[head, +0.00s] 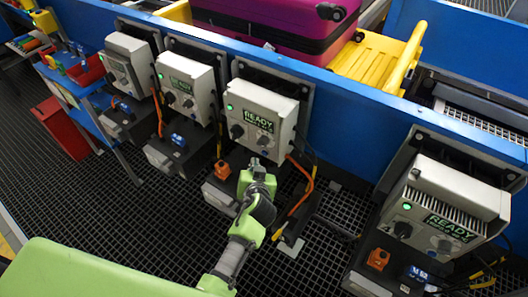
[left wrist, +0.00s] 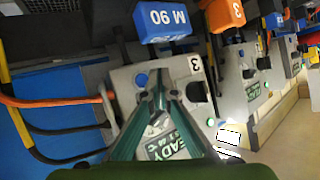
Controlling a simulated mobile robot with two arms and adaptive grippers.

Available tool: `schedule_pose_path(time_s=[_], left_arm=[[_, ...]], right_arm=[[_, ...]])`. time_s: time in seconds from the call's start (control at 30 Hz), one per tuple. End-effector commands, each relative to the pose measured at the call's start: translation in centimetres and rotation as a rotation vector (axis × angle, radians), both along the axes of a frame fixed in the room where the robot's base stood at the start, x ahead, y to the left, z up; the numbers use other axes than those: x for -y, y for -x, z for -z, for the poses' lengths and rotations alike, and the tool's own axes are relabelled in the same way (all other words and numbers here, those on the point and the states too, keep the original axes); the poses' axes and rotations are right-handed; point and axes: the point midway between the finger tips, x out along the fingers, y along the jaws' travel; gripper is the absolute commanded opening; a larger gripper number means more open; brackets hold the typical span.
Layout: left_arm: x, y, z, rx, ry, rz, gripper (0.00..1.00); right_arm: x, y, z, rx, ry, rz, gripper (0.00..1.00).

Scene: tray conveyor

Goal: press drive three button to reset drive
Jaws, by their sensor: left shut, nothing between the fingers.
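The drive three unit (head: 262,112) is a pale grey box on the blue conveyor side, with a lit READY display and a green light. In the left wrist view the drive three unit (left wrist: 122,82) shows upside down, marked 3, with a dark knob (left wrist: 197,91) and a round blue button (left wrist: 141,80). The button also shows in the head view (head: 264,140). My left gripper (head: 257,163) is shut and empty, just below the box front. In the left wrist view its green fingertips (left wrist: 158,70) lie close beside the button; I cannot tell whether they touch. My right gripper is out of view.
Similar drive units stand to the left (head: 186,84) and right (head: 452,199), the right one marked 4. An orange cable (head: 300,186) hangs by drive three. A magenta suitcase (head: 270,22) lies on the conveyor above. Dark grating floor is open at lower left.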

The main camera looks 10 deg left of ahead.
Motion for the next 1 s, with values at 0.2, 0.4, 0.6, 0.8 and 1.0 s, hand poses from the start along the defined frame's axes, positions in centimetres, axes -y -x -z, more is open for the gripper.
schedule_pose_path(time_s=[0.2,0.4,0.6,0.8,1.0], left_arm=[[0.6,2.4,0.4,-0.013,0.023,0.004,0.0],[0.4,2.7,0.5,-0.012,0.022,0.003,0.0],[0.4,2.7,0.5,-0.013,0.022,0.002,0.0],[0.3,2.7,0.6,-0.014,0.022,0.002,0.0],[0.3,2.7,0.6,-0.013,0.022,0.002,0.0]], right_arm=[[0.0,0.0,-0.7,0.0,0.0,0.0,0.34],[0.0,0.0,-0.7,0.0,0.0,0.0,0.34],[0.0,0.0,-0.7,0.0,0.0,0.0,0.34],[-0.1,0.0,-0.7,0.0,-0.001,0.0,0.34],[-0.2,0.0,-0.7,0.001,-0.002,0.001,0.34]])
